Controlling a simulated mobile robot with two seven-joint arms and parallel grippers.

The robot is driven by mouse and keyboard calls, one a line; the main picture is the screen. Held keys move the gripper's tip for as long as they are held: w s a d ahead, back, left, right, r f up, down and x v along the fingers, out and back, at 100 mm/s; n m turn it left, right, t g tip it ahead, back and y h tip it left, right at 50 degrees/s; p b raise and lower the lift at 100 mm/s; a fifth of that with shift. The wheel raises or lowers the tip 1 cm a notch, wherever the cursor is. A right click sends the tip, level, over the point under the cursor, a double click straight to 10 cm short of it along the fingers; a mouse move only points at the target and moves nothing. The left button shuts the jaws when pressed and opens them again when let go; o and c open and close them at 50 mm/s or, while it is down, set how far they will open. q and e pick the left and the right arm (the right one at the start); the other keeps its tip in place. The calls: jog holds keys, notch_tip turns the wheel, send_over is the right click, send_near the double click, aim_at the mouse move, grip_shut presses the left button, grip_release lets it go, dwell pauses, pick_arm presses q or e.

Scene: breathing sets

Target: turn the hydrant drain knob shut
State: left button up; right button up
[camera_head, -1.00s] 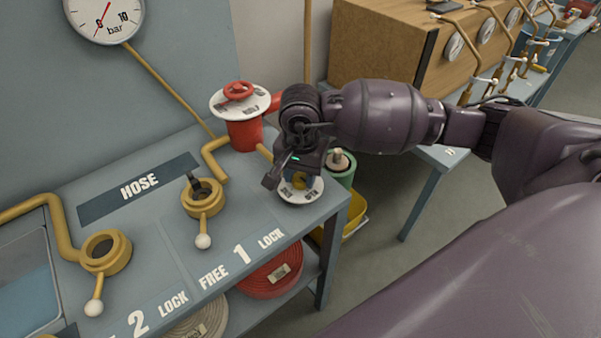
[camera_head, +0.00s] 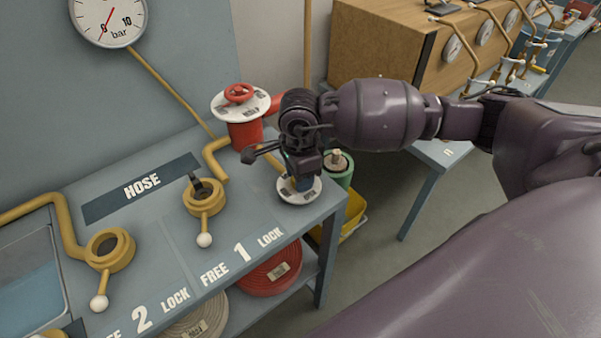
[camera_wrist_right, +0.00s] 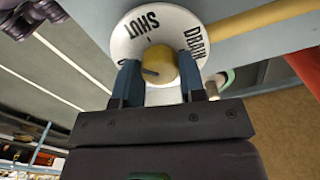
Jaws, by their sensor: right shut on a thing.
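The drain knob (camera_wrist_right: 160,62) is a yellow round knob with a dark mark on its face, in the middle of a white round dial (camera_wrist_right: 128,45) lettered SHUT and DRAIN. In the head view the dial (camera_head: 312,194) sits at the bench's right end, and my gripper hides the knob. My right gripper (camera_wrist_right: 158,78) has a blue finger on each side of the knob and is shut on it. In the head view the right gripper (camera_head: 300,184) points down over the dial. The mark points toward the left finger in the wrist view. My left gripper is not in view.
The red hydrant (camera_head: 245,134) with a red handwheel (camera_head: 238,93) stands close behind the gripper. A yellow valve with a lever (camera_head: 204,212) is to the left. A green cylinder (camera_head: 343,172) and a yellow bin (camera_head: 354,212) stand off the bench's right edge.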

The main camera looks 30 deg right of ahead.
jog(key=m+p, duration=0.1)
jog(key=m, duration=0.2)
jog(key=shift+r+m, duration=0.15)
jog(key=shift+m, duration=0.25)
jog(key=shift+m+p, duration=0.4)
jog(key=shift+m, duration=1.4)
jog(key=shift+m+p, duration=0.35)
jog(key=shift+m, duration=0.25)
jog(key=o, duration=0.9)
